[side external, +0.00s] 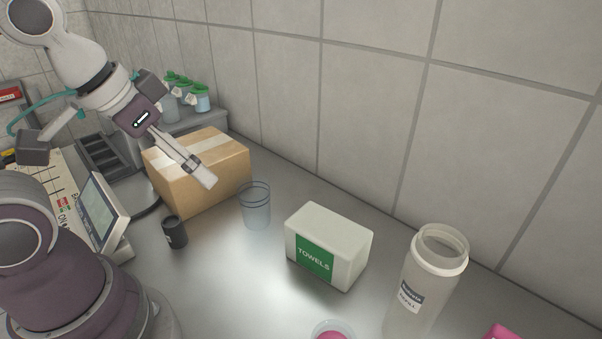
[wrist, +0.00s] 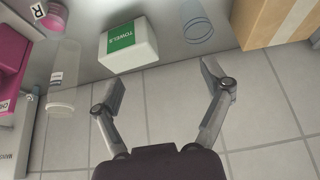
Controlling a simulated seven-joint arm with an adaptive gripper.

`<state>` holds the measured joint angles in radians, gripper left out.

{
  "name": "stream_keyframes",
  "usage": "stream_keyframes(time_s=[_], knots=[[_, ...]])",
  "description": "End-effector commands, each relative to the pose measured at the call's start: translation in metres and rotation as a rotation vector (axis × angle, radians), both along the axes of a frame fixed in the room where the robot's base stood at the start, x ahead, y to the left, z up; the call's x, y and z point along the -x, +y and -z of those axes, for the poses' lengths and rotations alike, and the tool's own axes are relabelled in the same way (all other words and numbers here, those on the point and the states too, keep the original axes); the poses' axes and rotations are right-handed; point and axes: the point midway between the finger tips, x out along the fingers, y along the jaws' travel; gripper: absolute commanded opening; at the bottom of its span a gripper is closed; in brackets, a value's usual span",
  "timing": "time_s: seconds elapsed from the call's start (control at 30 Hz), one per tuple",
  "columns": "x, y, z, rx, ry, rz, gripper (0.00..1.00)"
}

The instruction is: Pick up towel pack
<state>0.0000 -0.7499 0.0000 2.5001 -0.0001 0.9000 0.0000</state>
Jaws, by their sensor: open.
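The towel pack (side external: 342,249) is a white box with a green "TOWELS" label. It stands on the metal counter in the middle of the side view. In the wrist view the towel pack (wrist: 140,49) is at the top, beyond the fingers and left of the middle between them. My gripper (side external: 207,178) is at the upper left in the side view, above the cardboard box, apart from the towel pack. In the wrist view my gripper (wrist: 163,85) has its two fingers spread wide with nothing between them.
A clear blue-rimmed cup (side external: 256,207) stands between the cardboard box (side external: 222,168) and the towel pack. A tall translucent bottle (side external: 425,285) is to its right. A small black container (side external: 175,233) stands in front of the box. A tiled wall (side external: 370,120) runs behind.

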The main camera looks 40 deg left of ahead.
Motion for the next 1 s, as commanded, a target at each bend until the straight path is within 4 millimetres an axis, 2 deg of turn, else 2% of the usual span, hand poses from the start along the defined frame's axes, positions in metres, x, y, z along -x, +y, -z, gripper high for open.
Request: stream_keyframes(time_s=[0.03,0.1,0.13,0.43,0.53,0.63,0.73,0.9,1.0], knots=[[0.000,0.000,0.000,0.000,0.000,0.000,0.90],[0.000,0.000,0.000,0.000,0.000,0.000,0.99],[0.000,0.000,0.000,0.000,0.000,0.000,1.00],[-0.001,0.000,0.000,0.003,0.002,-0.006,1.00],[-0.011,-0.003,-0.003,0.052,0.038,-0.097,1.00],[-0.038,-0.012,-0.002,0.171,0.122,-0.317,1.00],[-0.070,-0.024,0.008,0.319,0.230,-0.591,1.00],[-0.119,-0.044,0.044,0.556,0.442,-1.076,1.00],[-0.136,-0.051,0.066,0.655,0.554,-1.316,1.00]])
